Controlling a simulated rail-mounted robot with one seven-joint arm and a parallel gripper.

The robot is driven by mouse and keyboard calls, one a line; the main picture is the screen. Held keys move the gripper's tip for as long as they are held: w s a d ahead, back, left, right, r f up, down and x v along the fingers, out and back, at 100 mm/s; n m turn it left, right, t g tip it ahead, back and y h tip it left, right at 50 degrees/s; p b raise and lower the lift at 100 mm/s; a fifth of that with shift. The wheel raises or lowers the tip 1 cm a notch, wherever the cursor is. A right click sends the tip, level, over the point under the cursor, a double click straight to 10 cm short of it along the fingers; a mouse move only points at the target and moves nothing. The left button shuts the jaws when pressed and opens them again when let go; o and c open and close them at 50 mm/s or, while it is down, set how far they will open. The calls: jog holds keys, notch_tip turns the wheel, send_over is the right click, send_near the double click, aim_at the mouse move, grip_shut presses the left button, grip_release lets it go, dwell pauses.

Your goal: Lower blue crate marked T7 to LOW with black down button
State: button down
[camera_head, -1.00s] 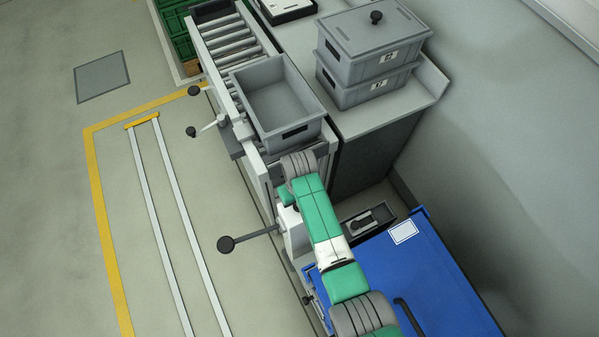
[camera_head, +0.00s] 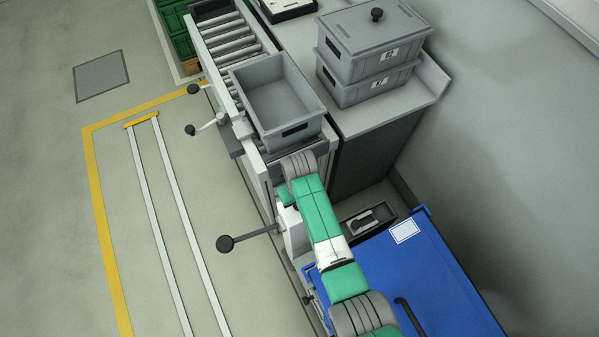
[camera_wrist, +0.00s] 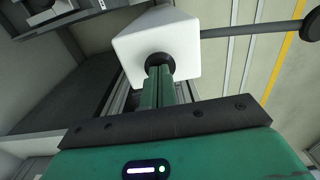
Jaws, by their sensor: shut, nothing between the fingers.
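In the wrist view, a black round button (camera_wrist: 160,62) sits on the face of a white box (camera_wrist: 155,38). My gripper (camera_wrist: 159,72) is shut and empty, its fingertips at the button's lower edge, seemingly touching it; whether it is pressed in cannot be told. In the head view, the white box (camera_head: 294,232) shows beside my green arm, which hides the fingers and button. A large blue surface (camera_head: 425,275) with a blank-looking white label (camera_head: 404,231) lies at lower right. No T7 marking is legible, and I cannot tell whether it is a crate.
A lever with a black knob (camera_head: 226,244) sticks out left of the white box. An open grey crate (camera_head: 268,85) stands on the roller conveyor (camera_head: 222,40). Two lidded grey crates (camera_head: 372,45) are stacked on the counter (camera_head: 400,115).

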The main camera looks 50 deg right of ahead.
jog(key=shift+f, duration=0.6)
dwell(1.8)
notch_tip(320, 180, up, 8)
jog(key=p, duration=0.7)
jog(key=shift+f, duration=0.5)
